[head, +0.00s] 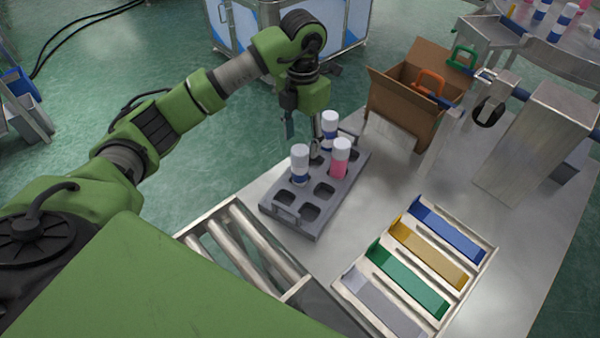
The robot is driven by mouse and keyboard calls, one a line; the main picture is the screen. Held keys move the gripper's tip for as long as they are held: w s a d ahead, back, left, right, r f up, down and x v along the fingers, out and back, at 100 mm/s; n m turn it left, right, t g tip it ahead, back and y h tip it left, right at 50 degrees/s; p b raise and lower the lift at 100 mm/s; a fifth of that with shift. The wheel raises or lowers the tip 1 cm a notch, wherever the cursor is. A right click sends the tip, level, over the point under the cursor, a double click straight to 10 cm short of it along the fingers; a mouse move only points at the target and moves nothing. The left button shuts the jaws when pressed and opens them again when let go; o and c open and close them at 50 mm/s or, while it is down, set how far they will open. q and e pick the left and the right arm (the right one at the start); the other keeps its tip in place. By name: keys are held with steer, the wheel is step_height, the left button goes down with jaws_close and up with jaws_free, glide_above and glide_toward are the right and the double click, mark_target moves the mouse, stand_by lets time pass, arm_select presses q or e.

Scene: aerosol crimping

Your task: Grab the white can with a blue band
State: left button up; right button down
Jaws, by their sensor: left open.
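A grey rack (337,205) with several square holes stands on the metal table. A white can with a blue band (299,165) stands in its left side. A second white can with a blue band (329,130) stands at its far end. A white-topped pink can (341,160) stands to the right. My left gripper (303,136) is open and points down at the rack's far end, close to the far blue-banded can and behind the left one. Its fingertips are partly hard to see, and I cannot tell whether one touches a can. My right gripper is out of view.
An open cardboard box (404,112) stands behind the rack, with orange and green parts by it. Blue, yellow, green and grey trays (446,235) lie at front right. A roller conveyor (240,240) is at front left. More cans stand on a round table at top right.

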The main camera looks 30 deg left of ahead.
mark_target(300, 149)
arm_select(q)
steer(key=shift+f, duration=0.55)
steer(key=f, duration=0.1)
steer(key=f+p, duration=0.1)
steer(key=f, duration=0.1)
steer(key=f+p, duration=0.1)
steer(key=shift+s+a+f, duration=0.15)
steer(key=shift+s, duration=0.1)
steer(key=shift+f, duration=0.35)
steer(key=shift+w, duration=0.1)
jaws_close()
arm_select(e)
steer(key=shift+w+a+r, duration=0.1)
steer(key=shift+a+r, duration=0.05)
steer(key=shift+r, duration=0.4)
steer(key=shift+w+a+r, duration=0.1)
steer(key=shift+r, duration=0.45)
